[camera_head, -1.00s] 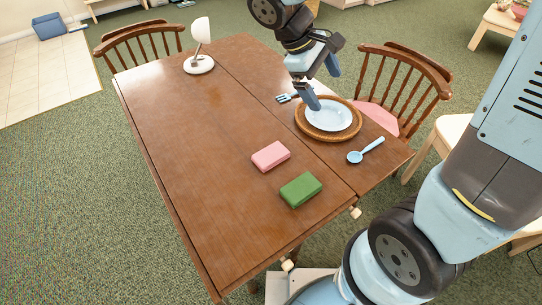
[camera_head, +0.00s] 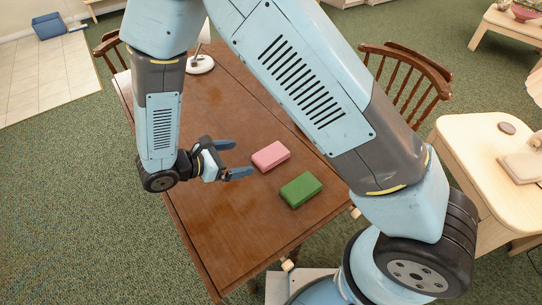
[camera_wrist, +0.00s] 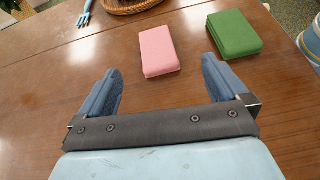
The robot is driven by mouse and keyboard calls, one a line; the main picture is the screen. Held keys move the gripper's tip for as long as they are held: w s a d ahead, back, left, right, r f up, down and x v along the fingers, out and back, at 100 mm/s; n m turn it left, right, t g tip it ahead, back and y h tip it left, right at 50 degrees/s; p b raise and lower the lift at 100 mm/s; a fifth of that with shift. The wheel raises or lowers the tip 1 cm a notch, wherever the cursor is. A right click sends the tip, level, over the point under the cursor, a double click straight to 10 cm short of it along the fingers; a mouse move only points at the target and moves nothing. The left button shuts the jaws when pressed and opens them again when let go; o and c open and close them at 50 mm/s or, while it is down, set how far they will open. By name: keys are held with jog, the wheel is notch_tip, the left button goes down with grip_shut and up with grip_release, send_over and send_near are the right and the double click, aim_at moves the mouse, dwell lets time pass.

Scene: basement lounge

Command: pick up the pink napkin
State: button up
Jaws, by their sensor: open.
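The pink napkin (camera_head: 271,156) is a folded, block-like bundle lying flat on the wooden table (camera_head: 215,225). It also shows in the wrist view (camera_wrist: 158,51), ahead of my fingers and roughly between their lines. My gripper (camera_head: 236,159) is open and empty, just left of the pink napkin in the head view, with its fingers pointing towards it. In the wrist view my two blue fingers (camera_wrist: 163,88) are wide apart, and the napkin lies beyond their tips, not touched.
A green folded napkin (camera_head: 300,189) lies close beside the pink one; it also shows in the wrist view (camera_wrist: 234,34). A wicker mat (camera_wrist: 130,5) and a blue fork (camera_wrist: 85,13) lie farther off. A white lamp (camera_head: 201,64) stands at the far end, partly hidden.

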jog(key=shift+s+a+f+n+t, duration=0.25)
jog(key=shift+s+a+f, duration=0.1)
jog(key=shift+f, duration=0.2)
jog(key=shift+s+a+f+n+t, duration=0.25)
jog(key=shift+s+a+f, duration=0.05)
jog(key=shift+f, duration=0.4)
send_near(267, 156)
jog(key=x, duration=0.4)
jog(key=shift+d+f, duration=0.25)
jog(key=shift+x, duration=2.6)
jog(key=shift+w+a+r, duration=0.1)
jog(key=shift+w+r, duration=0.05)
jog(key=shift+w, duration=0.05)
jog(key=c, duration=1)
jog(key=shift+o, duration=0.2)
